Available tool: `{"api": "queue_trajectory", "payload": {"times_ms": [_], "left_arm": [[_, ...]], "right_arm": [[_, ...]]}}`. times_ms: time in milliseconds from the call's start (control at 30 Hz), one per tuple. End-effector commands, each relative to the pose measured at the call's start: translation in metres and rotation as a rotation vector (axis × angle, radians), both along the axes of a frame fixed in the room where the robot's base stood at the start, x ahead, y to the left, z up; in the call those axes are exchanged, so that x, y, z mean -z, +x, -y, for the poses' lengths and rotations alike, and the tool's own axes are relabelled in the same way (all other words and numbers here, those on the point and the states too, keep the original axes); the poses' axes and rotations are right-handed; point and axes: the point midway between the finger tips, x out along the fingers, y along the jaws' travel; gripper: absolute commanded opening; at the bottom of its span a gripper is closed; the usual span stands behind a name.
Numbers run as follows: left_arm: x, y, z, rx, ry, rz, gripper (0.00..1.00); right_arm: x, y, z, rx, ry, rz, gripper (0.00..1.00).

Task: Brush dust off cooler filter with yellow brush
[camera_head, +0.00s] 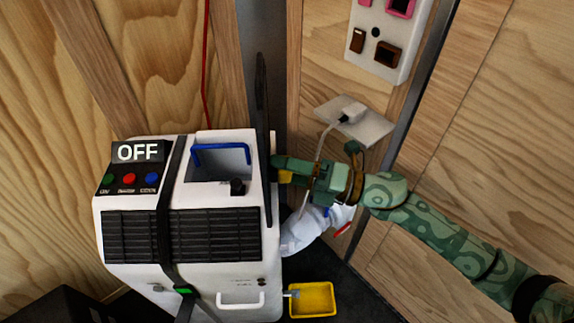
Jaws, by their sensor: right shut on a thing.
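The white cooler (188,200) stands at the left, with an OFF sign (138,151) and a dark slatted grille (185,236) on its front. A thin black panel (262,110), seen nearly edge-on, rises along its right side; I cannot tell whether it is the filter. My right gripper (284,170) is at the right of this panel, shut on a small yellow piece (286,178) that looks like part of the yellow brush. The rest of the brush is hidden by the gripper and panel. Bristle contact and dust cannot be made out. My left gripper is out of view.
A yellow tray (313,299) lies on the floor right of the cooler. A white hose or bag (304,229) sits below my right gripper. A plug (350,113) and its cable are at the wall outlet. Wooden walls (480,150) close in the right.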

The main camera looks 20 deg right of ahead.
Motion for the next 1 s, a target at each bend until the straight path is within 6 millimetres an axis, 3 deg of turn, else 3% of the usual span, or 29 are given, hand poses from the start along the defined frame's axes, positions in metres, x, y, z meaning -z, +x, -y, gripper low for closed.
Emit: {"api": "queue_trajectory", "payload": {"times_ms": [433,1000], "left_arm": [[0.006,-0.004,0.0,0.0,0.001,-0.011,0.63],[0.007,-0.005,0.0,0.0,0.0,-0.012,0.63]], "right_arm": [[0.001,-0.014,0.05,0.005,0.0,-0.002,0.5],[0.001,-0.018,0.065,0.006,-0.001,-0.003,0.5]]}}
